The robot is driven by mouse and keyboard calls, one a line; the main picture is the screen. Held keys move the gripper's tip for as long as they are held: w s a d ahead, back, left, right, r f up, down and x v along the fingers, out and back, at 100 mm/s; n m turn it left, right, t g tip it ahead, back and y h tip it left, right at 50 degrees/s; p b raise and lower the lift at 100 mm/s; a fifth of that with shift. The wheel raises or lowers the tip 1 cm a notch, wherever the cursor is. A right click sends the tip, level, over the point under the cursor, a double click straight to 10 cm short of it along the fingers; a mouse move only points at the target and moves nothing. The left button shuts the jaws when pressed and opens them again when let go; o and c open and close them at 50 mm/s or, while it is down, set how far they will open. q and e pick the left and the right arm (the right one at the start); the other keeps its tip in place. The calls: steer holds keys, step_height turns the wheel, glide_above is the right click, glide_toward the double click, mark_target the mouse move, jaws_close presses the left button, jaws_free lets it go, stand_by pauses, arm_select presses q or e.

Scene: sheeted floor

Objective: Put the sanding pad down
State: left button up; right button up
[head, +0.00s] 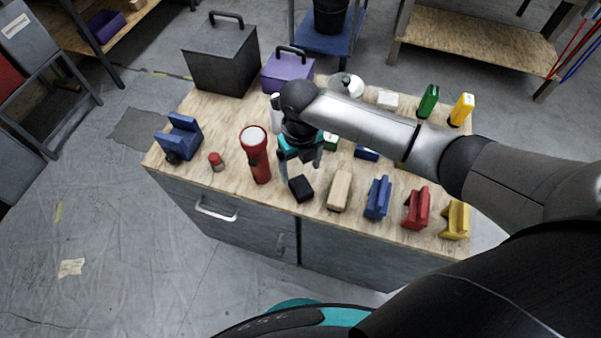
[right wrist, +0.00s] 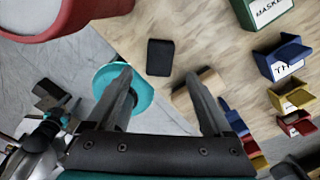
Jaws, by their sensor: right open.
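The sanding pad appears to be the small black block (head: 301,188) lying on the wooden bench top near its front edge. In the right wrist view the black block (right wrist: 159,57) lies flat just beyond the fingertips, apart from them. My right gripper (head: 301,168) is open and empty, just above and behind the block in the head view. Both fingers of the right gripper (right wrist: 157,74) show in the wrist view with a clear gap between them.
A red flashlight (head: 255,153) stands left of the block and a wooden block (head: 340,189) lies right of it. Blue (head: 377,197), red (head: 417,207) and yellow (head: 456,219) holders line the front right. A blue cradle (head: 180,138) sits at the left; bare wood lies around it.

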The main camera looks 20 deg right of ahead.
step_height(320, 180, up, 5)
steer(key=shift+r+p, duration=0.1)
steer(key=shift+p, duration=0.35)
